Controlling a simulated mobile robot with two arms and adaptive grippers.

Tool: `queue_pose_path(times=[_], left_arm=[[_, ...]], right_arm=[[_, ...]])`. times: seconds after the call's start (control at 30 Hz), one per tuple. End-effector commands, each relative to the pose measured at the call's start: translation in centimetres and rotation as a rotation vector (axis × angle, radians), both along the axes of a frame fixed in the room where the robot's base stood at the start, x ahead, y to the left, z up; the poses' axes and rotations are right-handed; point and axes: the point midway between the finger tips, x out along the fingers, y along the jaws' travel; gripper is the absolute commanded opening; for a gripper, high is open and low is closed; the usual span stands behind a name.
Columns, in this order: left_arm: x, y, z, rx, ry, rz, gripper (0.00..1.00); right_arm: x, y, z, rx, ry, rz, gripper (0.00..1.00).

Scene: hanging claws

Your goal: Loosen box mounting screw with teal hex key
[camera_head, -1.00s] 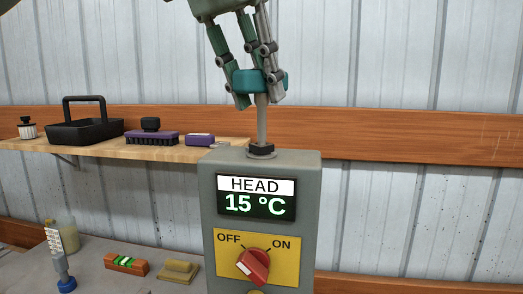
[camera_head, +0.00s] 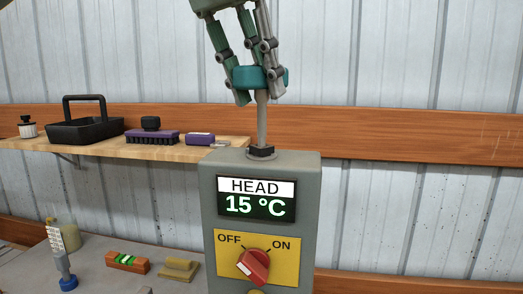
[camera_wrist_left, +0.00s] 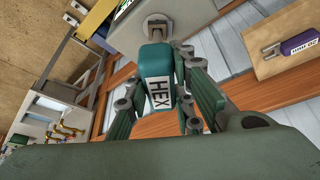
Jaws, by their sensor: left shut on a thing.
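The teal hex key (camera_head: 262,78) stands upright over the grey box (camera_head: 225,170). Its shaft reaches down to the dark mounting screw (camera_head: 261,151) on top of the box, and its tip appears to meet the screw. My left gripper (camera_head: 258,92) comes from above and is shut on the teal handle. In the left wrist view the handle, labelled HEX (camera_wrist_left: 157,92), sits between the fingers of my left gripper (camera_wrist_left: 165,110). The exact seating of the tip in the screw is too small to tell. My right gripper is not in view.
The box front has a HEAD 15 °C display (camera_head: 255,198) and a red knob (camera_head: 253,266). A wooden shelf (camera_head: 195,154) at left holds a black basket (camera_head: 85,130) and a purple brush (camera_head: 151,137). A lower bench carries a level (camera_head: 128,263). The right side is free.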

Motion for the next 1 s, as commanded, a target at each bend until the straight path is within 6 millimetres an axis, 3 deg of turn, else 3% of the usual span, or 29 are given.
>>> queue_pose_path(times=[0.03, 1.0], left_arm=[[0.0, 0.0, 0.1, -0.001, -0.001, 0.000, 0.00], [0.0, 0.0, 1.2, -0.001, -0.002, 0.001, 0.00]], right_arm=[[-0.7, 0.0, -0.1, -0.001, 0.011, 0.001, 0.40], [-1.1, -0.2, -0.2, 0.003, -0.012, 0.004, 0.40]])
